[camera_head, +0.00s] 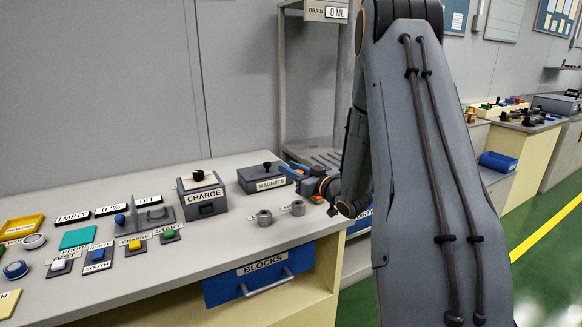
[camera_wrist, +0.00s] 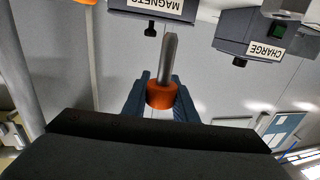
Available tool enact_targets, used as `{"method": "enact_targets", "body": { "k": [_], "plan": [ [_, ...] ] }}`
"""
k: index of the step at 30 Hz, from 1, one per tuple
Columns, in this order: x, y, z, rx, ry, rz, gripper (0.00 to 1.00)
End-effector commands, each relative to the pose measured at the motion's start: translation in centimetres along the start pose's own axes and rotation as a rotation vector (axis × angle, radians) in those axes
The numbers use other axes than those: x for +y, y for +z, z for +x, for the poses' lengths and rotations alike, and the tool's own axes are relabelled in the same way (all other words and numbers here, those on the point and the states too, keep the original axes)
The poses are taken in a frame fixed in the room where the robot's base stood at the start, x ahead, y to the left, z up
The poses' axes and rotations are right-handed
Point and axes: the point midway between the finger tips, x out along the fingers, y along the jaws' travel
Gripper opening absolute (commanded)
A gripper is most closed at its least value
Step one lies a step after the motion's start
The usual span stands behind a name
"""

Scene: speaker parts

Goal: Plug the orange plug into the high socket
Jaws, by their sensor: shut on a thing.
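My gripper (camera_wrist: 160,80) is shut on the orange plug (camera_wrist: 161,97) in the wrist view. The plug has an orange collar between the blue-grey fingers, and a grey pin sticks out beyond them. In the head view my gripper (camera_head: 291,172) is above the right part of the bench, in front of the MAGNETS box; the plug cannot be made out clearly there. Two small grey round fittings, a left one (camera_head: 264,218) and a right one (camera_head: 298,208), stand on the bench below my gripper, beside small labels too small to read. I cannot tell whether either is the high socket.
The MAGNETS box (camera_head: 262,178) and CHARGE box (camera_head: 202,196) stand at the bench's back. Several buttons, trays and signs fill its left part. The blue BLOCKS drawer (camera_head: 259,277) is below the bench top. My arm hides much of the right side. Bare bench top (camera_head: 200,265) lies in front.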

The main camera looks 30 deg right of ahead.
Motion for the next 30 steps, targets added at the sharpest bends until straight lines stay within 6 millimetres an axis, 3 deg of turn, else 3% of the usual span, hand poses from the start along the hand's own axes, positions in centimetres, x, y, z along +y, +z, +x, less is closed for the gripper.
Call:
{"method": "enact_targets", "body": {
  "k": [9,30],
  "plan": [
    [0.0,2.4,0.0,0.001,0.000,0.000,0.03],
    [0.0,2.5,0.0,0.001,0.000,0.000,0.03]
  ]
}}
